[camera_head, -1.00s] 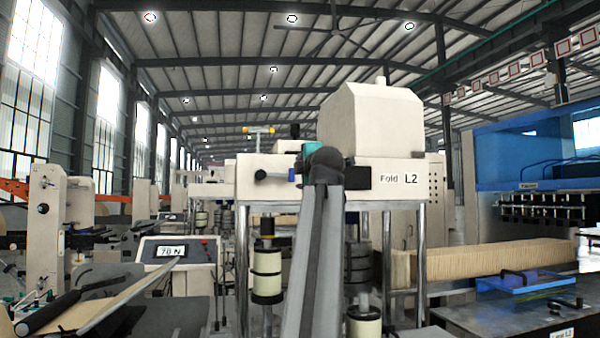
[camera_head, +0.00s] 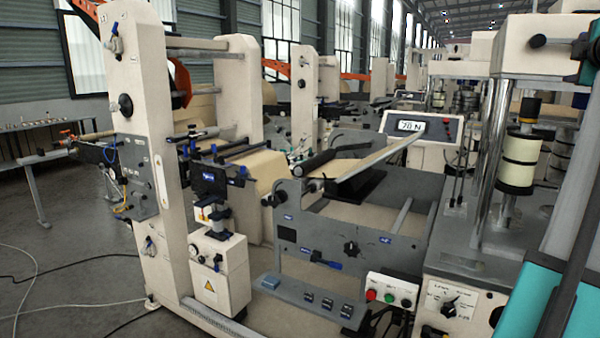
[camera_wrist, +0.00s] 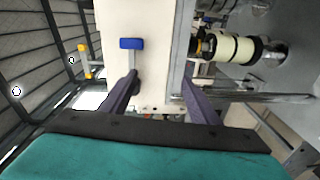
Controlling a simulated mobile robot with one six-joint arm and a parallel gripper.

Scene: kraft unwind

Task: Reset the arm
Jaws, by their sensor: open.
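My gripper (camera_wrist: 158,80) shows in the wrist view with its two dark fingers apart and nothing between them. Beyond the fingers is a cream machine panel with a blue-ended handle (camera_wrist: 131,43) up and left of the fingertips. A yellow-ended handle (camera_wrist: 84,60) stands out further left. In the head view, grey and teal parts of my arm fill the right edge. My fingers cannot be made out there.
A cream unwind stand (camera_head: 140,130) stands at the left, beside a grey machine table (camera_head: 330,235). A tension display (camera_head: 412,126) reads about 70 N. A control box (camera_head: 392,292) sits low in front. Cables lie on the open floor (camera_head: 60,240) at left.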

